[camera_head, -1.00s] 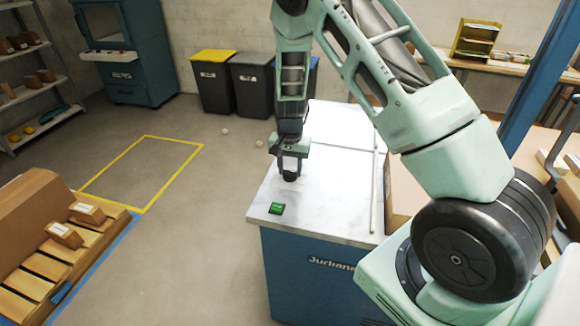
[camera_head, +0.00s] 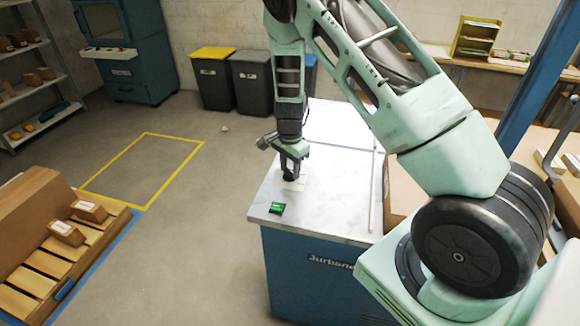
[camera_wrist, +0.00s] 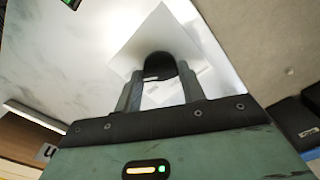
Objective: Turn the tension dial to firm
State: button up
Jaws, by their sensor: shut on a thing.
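The tension dial (camera_wrist: 158,66) is a black round knob on a pale square plate (camera_wrist: 180,35) on top of the laminator. In the wrist view my gripper (camera_wrist: 160,82) has one finger on each side of the dial, shut on it. The plate shows tilted relative to the gripper. In the head view my gripper (camera_head: 290,172) points down on the white top (camera_head: 330,205) of the blue laminator (camera_head: 315,275), with the dial (camera_head: 289,177) between its fingers. Any marks on the plate are too small or glared to read.
A green switch (camera_head: 277,208) sits on the laminator top near its front left corner. A cardboard box (camera_head: 398,195) stands right of the laminator. Bins (camera_head: 252,80) stand behind it. The floor to the left is mostly clear around a yellow outline (camera_head: 145,172).

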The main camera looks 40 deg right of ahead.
aim_at(290, 171)
dwell(0.4)
jog(key=o, duration=1)
jog(key=shift+r, duration=0.15)
notch_tip(290, 171, up, 17)
jog(key=shift+r+b, duration=0.1)
jog(key=shift+b, duration=1)
